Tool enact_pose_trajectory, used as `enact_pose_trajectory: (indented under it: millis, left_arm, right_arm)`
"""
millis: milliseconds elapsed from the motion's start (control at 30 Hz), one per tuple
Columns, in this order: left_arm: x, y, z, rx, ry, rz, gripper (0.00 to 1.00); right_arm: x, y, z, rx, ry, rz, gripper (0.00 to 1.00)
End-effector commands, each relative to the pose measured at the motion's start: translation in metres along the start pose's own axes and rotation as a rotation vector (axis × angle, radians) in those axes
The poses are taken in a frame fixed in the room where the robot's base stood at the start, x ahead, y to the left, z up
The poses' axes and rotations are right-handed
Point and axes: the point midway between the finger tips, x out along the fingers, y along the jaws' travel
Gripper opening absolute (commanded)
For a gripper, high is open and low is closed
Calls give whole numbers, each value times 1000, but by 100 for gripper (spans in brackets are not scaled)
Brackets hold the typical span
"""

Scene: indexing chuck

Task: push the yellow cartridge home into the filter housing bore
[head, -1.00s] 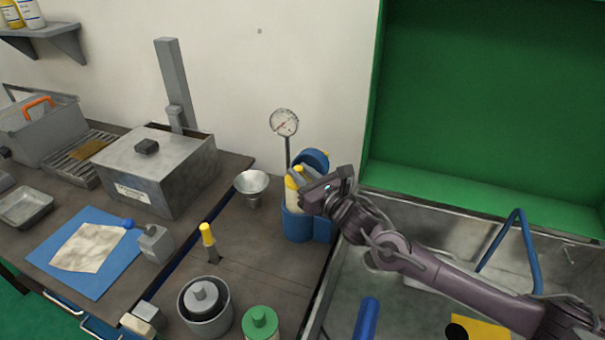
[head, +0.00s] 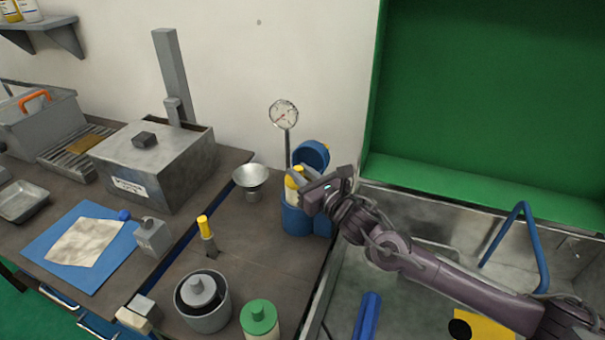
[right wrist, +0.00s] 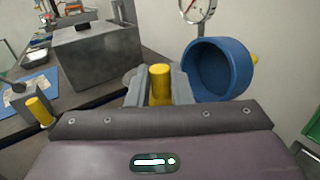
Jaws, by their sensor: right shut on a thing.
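The yellow cartridge (head: 291,186) has a yellow top and a pale body. It stands upright at the blue filter housing (head: 297,221), with its lower part hidden inside the housing. My right gripper (head: 308,194) is shut on the cartridge's upper part. In the right wrist view, the yellow cartridge top (right wrist: 160,80) sits between the two grey fingers of my right gripper (right wrist: 160,88). The bore itself is hidden, so I cannot tell how deep the cartridge sits. The round blue cap (right wrist: 217,70) is tilted open beside the fingers. My left gripper is not in view.
A gauge (head: 284,114) on a post stands behind the housing. A metal funnel (head: 251,178) and a yellow-handled tool (head: 204,227) stand to the left. The sink (head: 400,288) lies to the right. Bare bench top lies in front of the housing.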

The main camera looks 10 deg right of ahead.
Motion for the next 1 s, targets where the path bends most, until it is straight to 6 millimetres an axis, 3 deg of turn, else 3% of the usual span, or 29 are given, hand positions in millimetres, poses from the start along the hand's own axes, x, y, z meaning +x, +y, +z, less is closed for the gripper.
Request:
enact_pose_trajectory:
  millis: [1000]
  left_arm:
    - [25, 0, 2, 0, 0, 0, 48]
  right_arm:
    - [0, 0, -26, 0, -2, 0, 0]
